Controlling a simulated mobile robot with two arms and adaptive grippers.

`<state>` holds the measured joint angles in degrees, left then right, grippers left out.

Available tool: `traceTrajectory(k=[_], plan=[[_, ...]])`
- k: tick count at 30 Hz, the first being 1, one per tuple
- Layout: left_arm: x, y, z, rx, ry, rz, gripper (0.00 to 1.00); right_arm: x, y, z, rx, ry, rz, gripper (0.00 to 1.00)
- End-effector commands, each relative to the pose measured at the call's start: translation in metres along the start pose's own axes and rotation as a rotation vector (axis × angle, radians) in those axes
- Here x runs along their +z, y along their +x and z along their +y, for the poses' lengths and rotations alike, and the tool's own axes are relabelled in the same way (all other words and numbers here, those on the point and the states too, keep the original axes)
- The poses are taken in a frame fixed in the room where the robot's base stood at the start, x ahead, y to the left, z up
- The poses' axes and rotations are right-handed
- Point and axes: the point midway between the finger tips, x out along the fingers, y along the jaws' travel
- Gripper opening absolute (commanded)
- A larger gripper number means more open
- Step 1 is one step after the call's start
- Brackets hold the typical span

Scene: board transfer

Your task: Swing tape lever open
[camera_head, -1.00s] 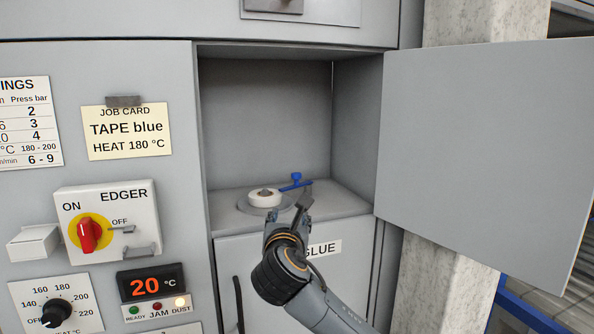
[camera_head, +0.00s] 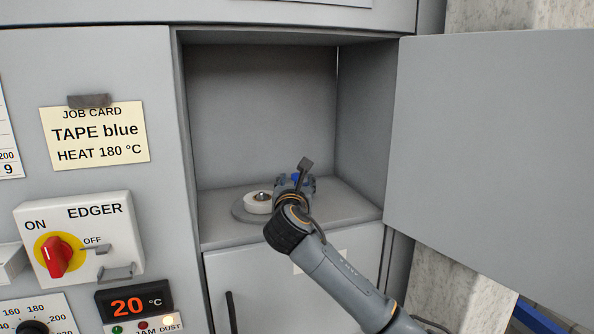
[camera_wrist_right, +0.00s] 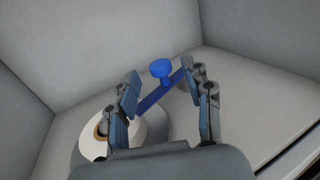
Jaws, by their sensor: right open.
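The blue tape lever with its round knob (camera_wrist_right: 162,70) is in the right wrist view, its arm slanting between my open fingers. The right gripper (camera_head: 297,184) reaches into the compartment in the head view. The white tape roll (camera_head: 257,203) sits on a round grey plate left of my gripper. My left gripper is not in view.
The compartment (camera_head: 260,110) has close back and side walls. Its open door (camera_head: 490,150) stands to the right. Left are the job card (camera_head: 95,137), reading TAPE blue, HEAT 180 °C, the red EDGER switch (camera_head: 57,257) and a display (camera_head: 130,305) reading 20 °C.

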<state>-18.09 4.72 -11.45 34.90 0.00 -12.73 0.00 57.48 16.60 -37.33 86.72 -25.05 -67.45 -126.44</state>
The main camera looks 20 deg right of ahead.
Motion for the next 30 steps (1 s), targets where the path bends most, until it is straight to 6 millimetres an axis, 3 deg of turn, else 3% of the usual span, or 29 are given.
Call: traceTrajectory(k=[3,9,21,28,30], plan=[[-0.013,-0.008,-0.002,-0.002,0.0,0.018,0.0,0.003,0.02,0.0,-0.001,0.001,0.001,0.5],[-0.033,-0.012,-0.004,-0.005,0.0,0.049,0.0,0.002,0.039,0.001,0.001,0.003,0.0,0.5],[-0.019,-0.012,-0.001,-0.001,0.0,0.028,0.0,0.001,0.044,0.0,0.002,0.002,-0.001,0.5],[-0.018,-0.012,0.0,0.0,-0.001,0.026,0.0,0.0,0.044,0.0,0.002,0.002,-0.001,0.05],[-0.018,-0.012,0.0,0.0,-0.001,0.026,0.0,0.0,0.044,0.0,0.001,0.002,-0.001,0.0]])
